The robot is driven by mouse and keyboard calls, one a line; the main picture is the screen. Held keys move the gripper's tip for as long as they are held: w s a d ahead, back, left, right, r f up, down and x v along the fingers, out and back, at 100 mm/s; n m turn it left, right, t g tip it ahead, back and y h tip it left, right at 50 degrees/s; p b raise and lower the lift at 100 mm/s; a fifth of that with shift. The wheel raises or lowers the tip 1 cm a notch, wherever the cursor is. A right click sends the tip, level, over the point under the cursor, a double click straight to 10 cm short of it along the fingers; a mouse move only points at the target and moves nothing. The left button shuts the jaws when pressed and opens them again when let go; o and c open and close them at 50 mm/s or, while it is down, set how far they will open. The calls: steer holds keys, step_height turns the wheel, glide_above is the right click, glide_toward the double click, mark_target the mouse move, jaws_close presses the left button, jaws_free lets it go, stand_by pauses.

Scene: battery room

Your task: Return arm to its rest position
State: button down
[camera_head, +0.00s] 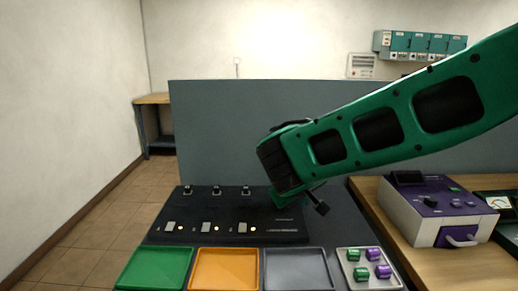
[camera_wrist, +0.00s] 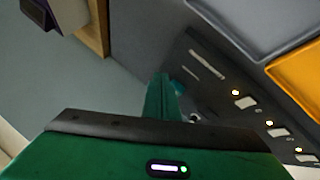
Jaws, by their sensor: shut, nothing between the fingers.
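My green arm (camera_head: 375,125) reaches in from the right in the head view. Its dark, rounded end hangs over the right part of the black panel (camera_head: 215,228). A small dark part sticks out below that end, and the fingers cannot be made out clearly there. In the wrist view my gripper (camera_wrist: 164,90) is a narrow green shape, shut and holding nothing. The black panel, with lit spots and pale switches, lies beside it on the right of that view.
Green (camera_head: 154,268), orange (camera_head: 224,270) and grey (camera_head: 297,270) trays line the front. A light tray (camera_head: 347,270) holds green and purple cylinders. A purple-and-white device (camera_head: 437,212) stands on the wooden table at right. A grey partition (camera_head: 215,130) rises behind the panel.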

steer(key=s+d+m+g, duration=0.25)
steer(key=s+d, duration=0.25)
steer(key=d, duration=0.6)
steer(key=s+d+m+g, duration=0.25)
steer(key=s+d, duration=0.35)
steer(key=d, duration=0.4)
steer(key=s+d+f+m+g+y, duration=0.1)
steer(key=s+d+f+m, duration=0.1)
steer(key=s, duration=0.9)
steer(key=s+d+f+m+g+y, duration=0.2)
steer(key=s+d, duration=0.3)
steer(key=s, duration=0.7)
steer(key=shift+s+d+m+y, duration=0.25)
steer(key=shift+d+m+y, duration=0.1)
steer(key=shift+m, duration=0.55)
steer(key=shift+w+f, duration=0.25)
steer(key=shift+w, duration=0.4)
